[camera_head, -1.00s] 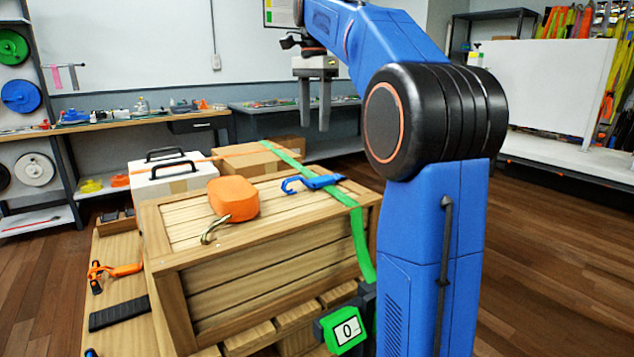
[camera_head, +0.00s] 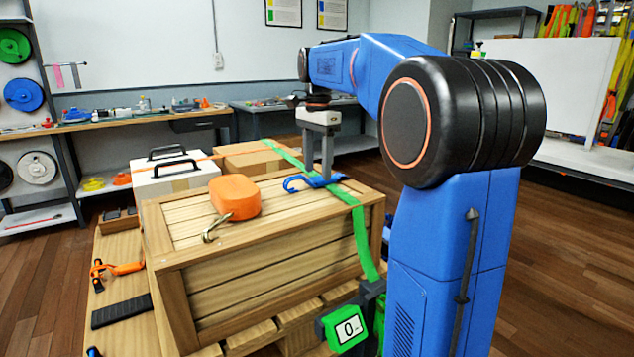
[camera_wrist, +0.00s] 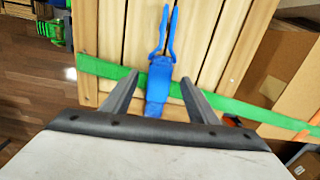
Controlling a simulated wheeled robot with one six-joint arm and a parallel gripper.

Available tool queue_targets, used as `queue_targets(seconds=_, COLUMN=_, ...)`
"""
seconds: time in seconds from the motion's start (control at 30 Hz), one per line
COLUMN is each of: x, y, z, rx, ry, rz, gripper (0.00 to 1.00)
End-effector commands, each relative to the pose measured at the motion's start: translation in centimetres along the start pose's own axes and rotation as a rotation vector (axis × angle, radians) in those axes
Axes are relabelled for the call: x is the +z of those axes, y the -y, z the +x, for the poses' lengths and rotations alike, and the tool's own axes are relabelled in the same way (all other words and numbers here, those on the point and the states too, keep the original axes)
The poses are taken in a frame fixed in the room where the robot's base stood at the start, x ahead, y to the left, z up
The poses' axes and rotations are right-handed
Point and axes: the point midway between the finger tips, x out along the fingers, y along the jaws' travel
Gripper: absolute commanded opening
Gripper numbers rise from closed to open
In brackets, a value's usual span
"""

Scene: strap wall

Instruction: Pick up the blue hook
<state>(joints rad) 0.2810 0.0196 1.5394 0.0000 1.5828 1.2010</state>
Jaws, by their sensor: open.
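The blue hook (camera_head: 312,182) lies on top of the wooden crate (camera_head: 240,285), at the green strap (camera_head: 358,225). In the wrist view the blue hook (camera_wrist: 160,80) has its two prongs pointing away from me and its body over or along the green strap (camera_wrist: 105,68). My gripper (camera_head: 318,172) points down at the hook. In the wrist view my gripper (camera_wrist: 160,85) is open, with one finger on each side of the hook's body. Gaps show between fingers and hook; I cannot tell whether the fingertips touch the crate.
An orange block (camera_head: 235,196) with a metal hook (camera_head: 215,228) sits on the crate, left of my gripper. A white case (camera_head: 165,175) and a cardboard box (camera_head: 245,157) stand behind. A green display box (camera_head: 346,329) is at the crate's front right.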

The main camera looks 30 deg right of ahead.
Motion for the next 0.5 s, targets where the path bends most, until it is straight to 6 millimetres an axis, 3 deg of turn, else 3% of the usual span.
queue_targets(seconds=0.2, x=0.0, y=0.0, z=2.2, rx=0.000, ry=0.000, rz=0.000, gripper=0.54)
queue_targets(seconds=0.47, x=0.0, y=0.0, z=2.4, rx=-0.001, ry=0.000, rz=-0.001, gripper=0.54)
queue_targets(seconds=0.5, x=0.0, y=0.0, z=2.4, rx=-0.001, ry=0.000, rz=-0.001, gripper=0.47)
